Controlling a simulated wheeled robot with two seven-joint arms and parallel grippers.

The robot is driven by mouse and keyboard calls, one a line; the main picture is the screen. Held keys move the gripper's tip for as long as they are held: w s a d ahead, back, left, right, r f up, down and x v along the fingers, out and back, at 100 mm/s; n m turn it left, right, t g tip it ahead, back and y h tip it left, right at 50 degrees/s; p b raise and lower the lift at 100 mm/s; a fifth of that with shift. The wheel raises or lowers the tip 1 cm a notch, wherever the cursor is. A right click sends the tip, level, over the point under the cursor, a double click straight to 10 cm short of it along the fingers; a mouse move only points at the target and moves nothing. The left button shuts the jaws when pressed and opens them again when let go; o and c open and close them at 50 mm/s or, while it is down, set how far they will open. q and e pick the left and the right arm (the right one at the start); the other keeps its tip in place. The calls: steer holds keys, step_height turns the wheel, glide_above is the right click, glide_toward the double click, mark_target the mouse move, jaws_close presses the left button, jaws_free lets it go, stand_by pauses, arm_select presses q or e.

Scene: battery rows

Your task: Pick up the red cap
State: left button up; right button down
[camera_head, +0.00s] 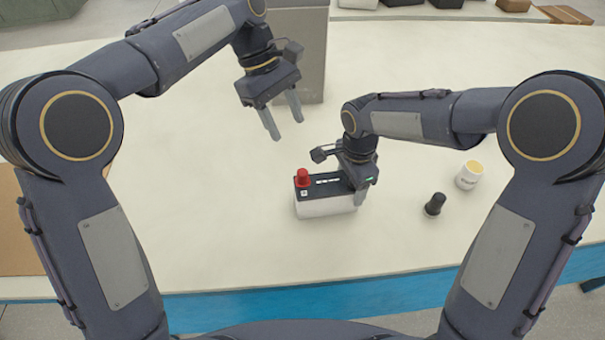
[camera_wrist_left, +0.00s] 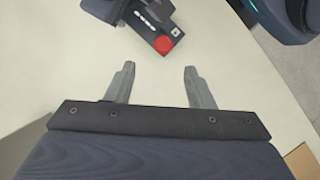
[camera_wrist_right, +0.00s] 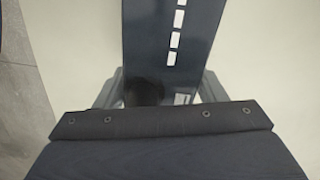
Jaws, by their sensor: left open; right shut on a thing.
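The red cap (camera_head: 303,177) sits on the left end of the top of a battery (camera_head: 322,206) with a dark top and white sides. The cap also shows as a red disc in the left wrist view (camera_wrist_left: 163,45). My right gripper (camera_head: 361,193) is shut on the battery's right end, with one finger on each side in the right wrist view (camera_wrist_right: 164,75). My left gripper (camera_head: 284,128) is open and empty, above and behind the battery. In the left wrist view the cap lies beyond its fingertips (camera_wrist_left: 158,68), apart from them.
A black cap-like piece (camera_head: 434,204) and a white cup (camera_head: 469,175) stand right of the battery. A grey box (camera_head: 312,60) stands behind my left gripper. A brown board (camera_head: 20,225) lies at the left. The table's blue front edge (camera_head: 290,303) is near me.

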arm_select(q)
steer(key=n, duration=0.1)
glide_above(302, 172)
steer(key=w+a, duration=0.1)
steer(key=w, duration=0.1)
steer(key=f, duration=0.6)
steer(key=shift+s+a, duration=0.2)
steer(key=shift+a+x, duration=0.2)
steer(key=shift+x, duration=1.15)
steer(key=shift+a+x, duration=0.15)
steer(key=shift+x, duration=1.2)
steer(key=shift+f, duration=0.1)
steer(key=c, duration=1)
